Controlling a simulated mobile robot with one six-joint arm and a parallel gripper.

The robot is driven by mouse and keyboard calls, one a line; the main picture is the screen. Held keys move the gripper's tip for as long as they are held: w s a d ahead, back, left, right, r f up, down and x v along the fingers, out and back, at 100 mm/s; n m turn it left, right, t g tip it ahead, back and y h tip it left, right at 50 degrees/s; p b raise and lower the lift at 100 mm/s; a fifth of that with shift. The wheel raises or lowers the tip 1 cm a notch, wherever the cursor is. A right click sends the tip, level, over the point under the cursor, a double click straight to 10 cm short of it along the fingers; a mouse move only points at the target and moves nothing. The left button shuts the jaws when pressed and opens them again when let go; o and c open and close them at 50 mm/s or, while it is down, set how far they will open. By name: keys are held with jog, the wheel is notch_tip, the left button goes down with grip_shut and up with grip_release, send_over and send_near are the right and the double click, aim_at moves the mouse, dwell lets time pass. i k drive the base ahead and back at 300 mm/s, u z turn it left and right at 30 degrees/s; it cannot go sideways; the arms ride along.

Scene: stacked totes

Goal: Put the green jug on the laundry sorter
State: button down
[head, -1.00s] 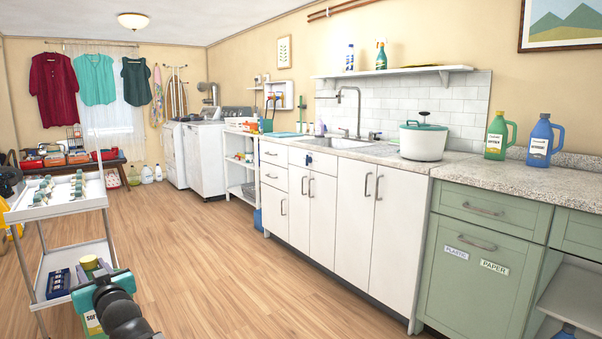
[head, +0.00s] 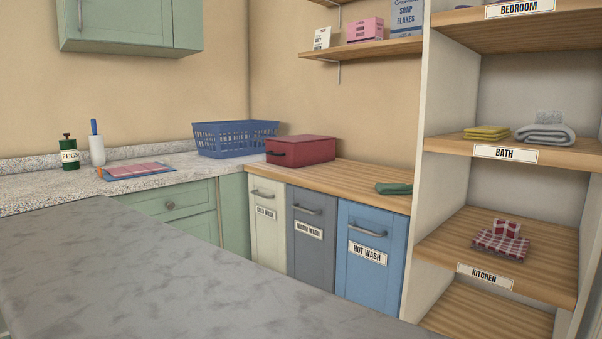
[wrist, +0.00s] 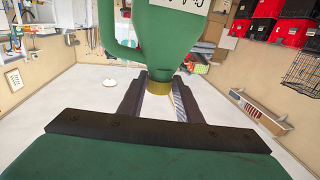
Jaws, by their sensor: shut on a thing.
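The green jug (wrist: 165,40) fills the top middle of the wrist view, with its yellow cap (wrist: 160,75) toward my gripper and part of a white label at the top edge. My gripper (wrist: 160,88) is shut on the jug near its cap; the exact contact is hard to see. The laundry sorter (head: 318,231) stands mid-right in the head view, with cream, grey and blue fronts labelled cold, warm and hot wash under a wooden top (head: 345,178). Neither jug nor gripper shows in the head view.
A red box (head: 300,150) and a dark green cloth (head: 394,188) lie on the sorter's top, with bare wood between them. A blue basket (head: 235,138) stands to the left. A tall shelf (head: 435,130) borders the right. A grey worktop (head: 170,280) fills the foreground.

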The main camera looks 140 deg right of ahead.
aim_at(347, 178)
jog(key=z, duration=0.7)
jog(key=k, duration=0.1)
jog(key=z, duration=2.85)
